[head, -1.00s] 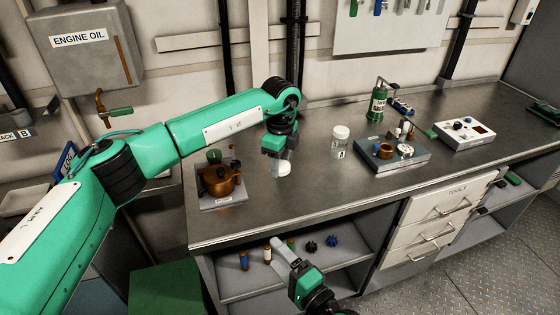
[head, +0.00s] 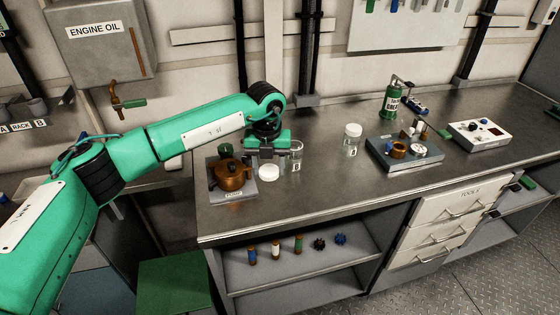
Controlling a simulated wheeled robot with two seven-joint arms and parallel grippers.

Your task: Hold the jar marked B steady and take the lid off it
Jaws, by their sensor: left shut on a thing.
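My left gripper (head: 268,152) points down over the bench beside the brown pot and is shut on a round white lid (head: 268,173), low over the bench top. Just right of it stands a clear glass jar (head: 296,158), upright with no lid on it, partly behind the gripper. A second clear jar (head: 351,145) stands further right with a white lid on. The letters on the jars are too small to read, so I cannot tell which is B. My right gripper is not in view.
A brown pot (head: 229,176) sits on a plate labelled at its front, close left of the lid. A grey tray (head: 405,158) with parts, a green canister (head: 391,102) and a white control box (head: 479,134) stand to the right. The bench front is clear.

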